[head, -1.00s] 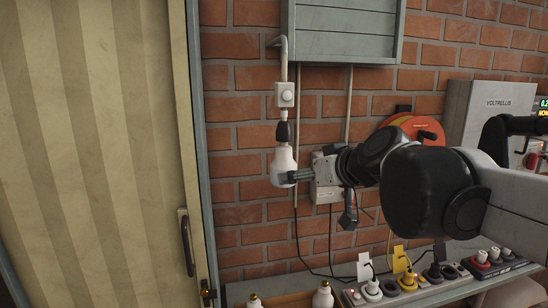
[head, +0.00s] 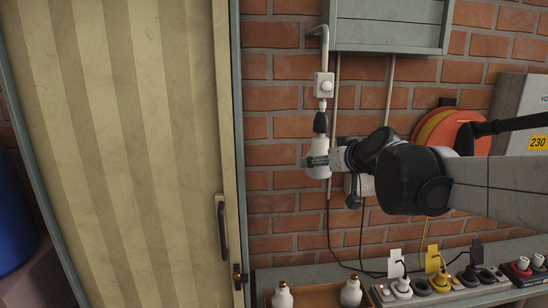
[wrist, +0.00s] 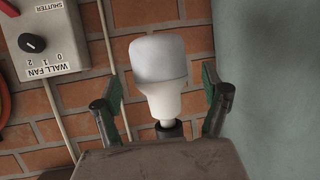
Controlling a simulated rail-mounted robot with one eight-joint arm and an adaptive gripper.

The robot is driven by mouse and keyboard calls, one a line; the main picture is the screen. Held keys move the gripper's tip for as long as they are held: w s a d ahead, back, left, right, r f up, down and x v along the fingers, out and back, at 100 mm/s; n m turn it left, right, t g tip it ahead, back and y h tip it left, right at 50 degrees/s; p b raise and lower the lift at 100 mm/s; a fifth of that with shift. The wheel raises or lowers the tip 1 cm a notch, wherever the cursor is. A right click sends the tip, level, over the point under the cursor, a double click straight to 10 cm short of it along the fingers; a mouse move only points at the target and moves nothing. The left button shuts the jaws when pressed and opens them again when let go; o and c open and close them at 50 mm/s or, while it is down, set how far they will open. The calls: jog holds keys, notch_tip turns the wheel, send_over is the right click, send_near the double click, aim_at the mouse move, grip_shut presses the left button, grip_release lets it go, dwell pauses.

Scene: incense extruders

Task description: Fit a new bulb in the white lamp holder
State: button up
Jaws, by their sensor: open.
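A white bulb (head: 320,174) hangs base-up below a dark lamp holder (head: 321,123), under a small white wall switch box (head: 324,85). In the wrist view the bulb (wrist: 160,75) has its narrow neck in or against a dark ring (wrist: 168,130); I cannot tell how firmly it is seated. My gripper (head: 317,161) reaches the bulb from the right. In the wrist view my gripper (wrist: 160,92) is open, one finger on each side of the bulb with gaps visible. Two more bulbs, left (head: 282,296) and right (head: 350,291), stand in a wooden box below.
A yellowish striped door (head: 130,130) fills the left, its handle (head: 222,225) near the brick wall. A grey cabinet (head: 385,35) is above. Power strips with plugs (head: 402,287) line the shelf. A wall fan control box (wrist: 40,38) and hanging cables are close by.

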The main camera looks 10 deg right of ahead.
jog(key=shift+x, duration=1.85)
jog(key=shift+s, duration=0.1)
jog(key=shift+c, duration=0.5)
jog(key=c, duration=1.2)
jog(key=shift+n+g+y+b, duration=0.3)
jog(key=shift+n+g+y, duration=0.6)
jog(key=shift+n+y, duration=0.95)
jog(key=o, duration=1.3)
jog(key=shift+c, duration=0.2)
